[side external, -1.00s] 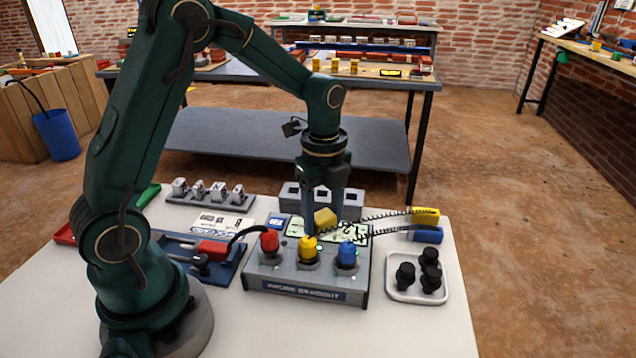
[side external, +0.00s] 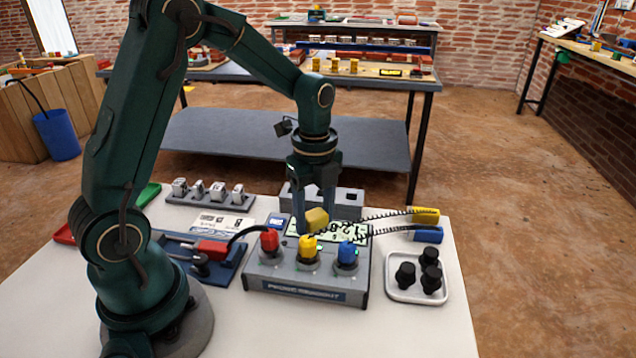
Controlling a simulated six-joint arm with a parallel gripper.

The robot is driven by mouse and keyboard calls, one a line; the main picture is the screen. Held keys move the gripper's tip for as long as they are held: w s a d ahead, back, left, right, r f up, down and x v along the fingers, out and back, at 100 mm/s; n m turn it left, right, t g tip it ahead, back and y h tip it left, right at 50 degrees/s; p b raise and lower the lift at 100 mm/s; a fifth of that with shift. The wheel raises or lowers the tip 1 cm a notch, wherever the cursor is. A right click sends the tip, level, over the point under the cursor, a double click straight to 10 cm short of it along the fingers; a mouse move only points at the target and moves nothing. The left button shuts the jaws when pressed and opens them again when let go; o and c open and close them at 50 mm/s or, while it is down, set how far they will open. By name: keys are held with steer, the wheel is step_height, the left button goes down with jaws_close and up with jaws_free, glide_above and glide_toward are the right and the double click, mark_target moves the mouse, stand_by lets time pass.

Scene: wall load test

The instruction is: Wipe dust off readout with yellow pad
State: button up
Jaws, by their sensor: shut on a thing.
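The readout unit is a grey box (side external: 306,288) with a label on its front and red, yellow and blue plugs on top. Its pale green display (side external: 352,229) lies behind the plugs, with dark digits showing on the right part. My gripper (side external: 315,212) points down over the display and is shut on the yellow pad (side external: 316,218). The pad is at the display's left-middle part and seems to be on or just above its surface; exact contact is hard to tell. The pad and gripper hide part of the display. Dust is too small to make out.
A grey block with square openings (side external: 350,203) stands right behind the display. Coiled leads run right to a yellow probe (side external: 424,215) and a blue probe (side external: 426,235). A white tray (side external: 393,292) with black knobs is at right. A blue board (side external: 228,272) with a red-handled tool lies left.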

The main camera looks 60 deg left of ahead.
mark_target(363, 235)
steer(key=shift+w+d, duration=3)
steer(key=shift+d, duration=0.05)
step_height(363, 235, up, 8)
steer(key=shift+r, duration=0.15)
steer(key=shift+a, duration=0.1)
